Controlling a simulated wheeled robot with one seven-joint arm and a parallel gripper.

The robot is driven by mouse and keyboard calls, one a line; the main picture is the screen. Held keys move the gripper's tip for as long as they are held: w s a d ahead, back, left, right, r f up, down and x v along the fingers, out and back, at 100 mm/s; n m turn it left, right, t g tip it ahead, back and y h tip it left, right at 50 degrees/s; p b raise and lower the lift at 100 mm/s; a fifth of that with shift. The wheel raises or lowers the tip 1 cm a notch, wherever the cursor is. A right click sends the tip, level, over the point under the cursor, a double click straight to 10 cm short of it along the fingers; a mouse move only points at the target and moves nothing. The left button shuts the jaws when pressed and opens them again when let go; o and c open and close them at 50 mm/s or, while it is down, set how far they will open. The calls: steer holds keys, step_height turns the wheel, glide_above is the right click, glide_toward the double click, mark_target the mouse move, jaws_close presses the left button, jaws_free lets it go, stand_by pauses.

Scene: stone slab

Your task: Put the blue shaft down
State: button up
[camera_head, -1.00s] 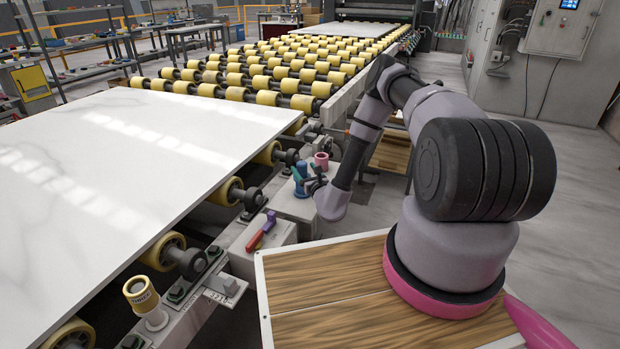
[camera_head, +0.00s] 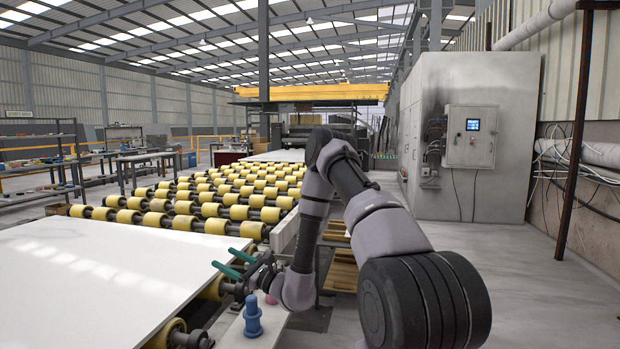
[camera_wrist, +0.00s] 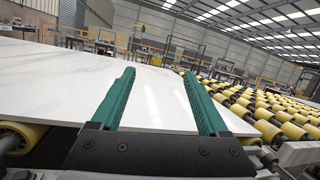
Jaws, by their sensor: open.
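The blue shaft (camera_head: 252,318) stands upright on a pale grey block beside the conveyor, at the bottom of the head view. It has a knobbed top and a wider lower part, and the picture's bottom edge is close below it. My gripper (camera_head: 231,262) is above and a little behind it, apart from it, with its green fingers pointing left towards the slab. In the wrist view my gripper (camera_wrist: 158,74) has its two green fingers spread wide, with nothing between them. The shaft is not visible in the wrist view.
A large white stone slab (camera_head: 100,280) lies left of my gripper on the roller conveyor, and the fingers reach over its edge. Yellow rollers (camera_head: 215,190) run beyond it. A pink piece (camera_head: 270,299) is partly hidden behind the shaft and my arm. Open floor lies to the right.

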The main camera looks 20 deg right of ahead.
steer(key=s+a+r+n+g+y, duration=0.1)
steer(key=s+a+r+n+g, duration=0.2)
steer(key=s+r+n+g, duration=0.6)
steer(key=s+a+r+n+g, duration=0.3)
steer(key=s+r+n+g, duration=0.45)
steer(key=r, duration=0.25)
steer(key=s+d+r+n+t+h, duration=0.2)
steer(key=s+d+r+t+h, duration=0.2)
steer(key=d, duration=0.5)
steer(key=s+d+r+n+t+h, duration=0.2)
steer(key=s+d+r+t+h, duration=0.2)
steer(key=s+d+r+h, duration=0.3)
steer(key=s+d+h, duration=0.2)
steer(key=s+d, duration=0.1)
steer(key=shift+s+h, duration=0.3)
steer(key=shift+s, duration=0.1)
